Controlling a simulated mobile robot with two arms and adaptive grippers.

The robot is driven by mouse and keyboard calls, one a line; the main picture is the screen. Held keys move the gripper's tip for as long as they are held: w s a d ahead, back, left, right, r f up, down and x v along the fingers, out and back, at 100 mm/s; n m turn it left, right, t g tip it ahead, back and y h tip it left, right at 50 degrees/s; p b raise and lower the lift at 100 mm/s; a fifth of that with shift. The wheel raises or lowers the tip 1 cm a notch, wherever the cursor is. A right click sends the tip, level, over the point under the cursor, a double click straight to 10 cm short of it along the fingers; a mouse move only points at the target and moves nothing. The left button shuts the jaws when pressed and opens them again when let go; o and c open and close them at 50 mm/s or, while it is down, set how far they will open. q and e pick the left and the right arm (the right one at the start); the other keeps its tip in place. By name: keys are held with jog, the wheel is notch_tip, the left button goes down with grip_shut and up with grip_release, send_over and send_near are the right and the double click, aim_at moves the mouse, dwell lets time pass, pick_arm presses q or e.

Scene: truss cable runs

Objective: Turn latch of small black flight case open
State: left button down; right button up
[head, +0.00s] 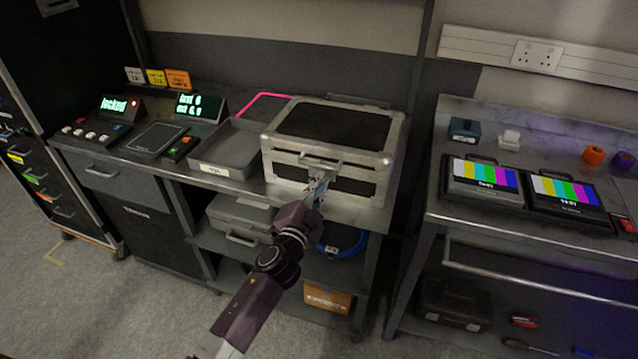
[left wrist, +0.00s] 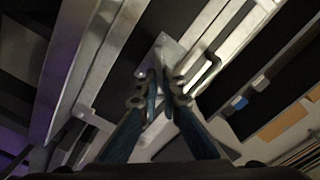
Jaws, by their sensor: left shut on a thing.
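The small black flight case (head: 335,125) has silver edges and stands closed on the grey bench. Its front faces me, with a silver handle (head: 318,161) near the middle. My left gripper (head: 319,188) is at the case front, just below that handle. In the left wrist view the fingers (left wrist: 160,82) are close together, shut on the small latch at a silver latch plate (left wrist: 166,50). The fingers hide most of the latch, so I cannot tell how far it is turned. My right gripper is in neither view.
A grey open tray (head: 228,150) stands left of the case, with a button box (head: 181,148) beyond it. A grey case (head: 240,219) and a blue cable coil (head: 345,244) are on the shelf below. A second bench with monitors (head: 483,178) stands at the right.

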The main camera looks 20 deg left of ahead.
pick_arm(q)
jog(key=m, duration=0.3)
jog(key=shift+d+f+m, duration=0.15)
jog(key=shift+f+m, duration=0.05)
jog(key=shift+m, duration=0.1)
jog(key=shift+f+m+b, duration=0.15)
jog(key=shift+m+b, duration=0.05)
jog(key=shift+m, duration=0.75)
jog(key=shift+f+m+b, duration=0.1)
jog(key=shift+m+b, duration=0.1)
jog(key=shift+m, duration=0.75)
jog(key=c, duration=2.1)
grip_release()
jog(key=s, duration=1.2)
jog(key=shift+a, duration=0.2)
